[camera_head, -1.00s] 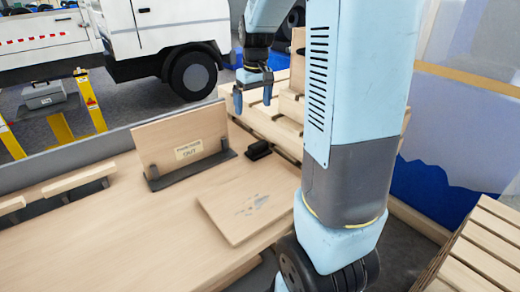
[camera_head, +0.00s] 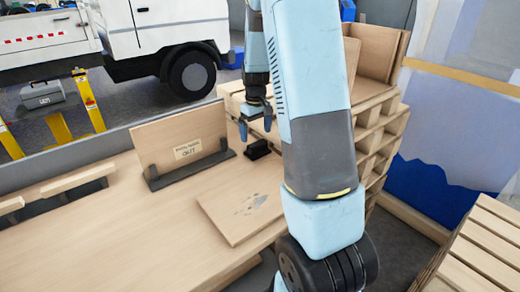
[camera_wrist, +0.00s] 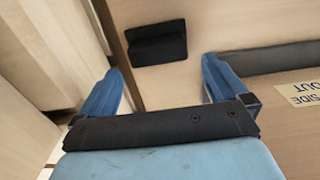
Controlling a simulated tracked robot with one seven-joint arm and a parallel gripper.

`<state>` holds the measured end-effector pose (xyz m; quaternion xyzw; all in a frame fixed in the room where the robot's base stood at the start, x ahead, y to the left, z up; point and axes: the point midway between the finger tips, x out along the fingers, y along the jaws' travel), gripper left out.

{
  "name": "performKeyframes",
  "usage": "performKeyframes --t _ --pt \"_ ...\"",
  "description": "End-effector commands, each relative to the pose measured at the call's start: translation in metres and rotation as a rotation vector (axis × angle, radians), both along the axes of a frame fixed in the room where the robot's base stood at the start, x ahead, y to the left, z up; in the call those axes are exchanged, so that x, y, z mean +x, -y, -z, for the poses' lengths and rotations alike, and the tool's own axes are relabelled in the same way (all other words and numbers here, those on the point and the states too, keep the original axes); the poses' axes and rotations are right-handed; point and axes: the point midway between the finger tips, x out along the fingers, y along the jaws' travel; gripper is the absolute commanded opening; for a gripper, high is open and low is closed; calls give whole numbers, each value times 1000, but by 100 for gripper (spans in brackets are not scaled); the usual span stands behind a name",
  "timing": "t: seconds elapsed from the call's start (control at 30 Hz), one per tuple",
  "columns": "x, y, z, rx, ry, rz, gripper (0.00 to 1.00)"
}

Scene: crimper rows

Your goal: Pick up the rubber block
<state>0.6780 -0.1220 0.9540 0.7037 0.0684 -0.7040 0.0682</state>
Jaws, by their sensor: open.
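The rubber block (camera_head: 258,149) is small and black and lies on the wooden bench top, right of the upright sign board. In the wrist view the block (camera_wrist: 156,43) lies beyond my fingertips, roughly between their lines and apart from them. My gripper (camera_head: 256,124) hangs above the bench just over the block in the head view. In the wrist view my gripper (camera_wrist: 155,75) shows two blue fingers spread wide with nothing between them.
An upright wooden board with a label (camera_head: 180,140) stands in a dark holder (camera_head: 190,170) beside the block. A flat wooden plate (camera_head: 240,210) lies nearer on the bench (camera_head: 130,235). Stacked pallets (camera_head: 378,130) stand behind my arm.

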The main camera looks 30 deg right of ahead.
Motion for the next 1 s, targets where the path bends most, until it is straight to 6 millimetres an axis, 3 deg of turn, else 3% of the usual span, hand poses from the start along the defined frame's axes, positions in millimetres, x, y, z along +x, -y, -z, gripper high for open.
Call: performKeyframes --t 0.23,0.53,0.87,1.0 --pt "0 1 15 0 -2 0 100" --pt "-1 4 53 -1 -3 0 100" --pt "-1 4 59 -1 0 1 100" --pt "-1 4 59 -1 0 1 88"
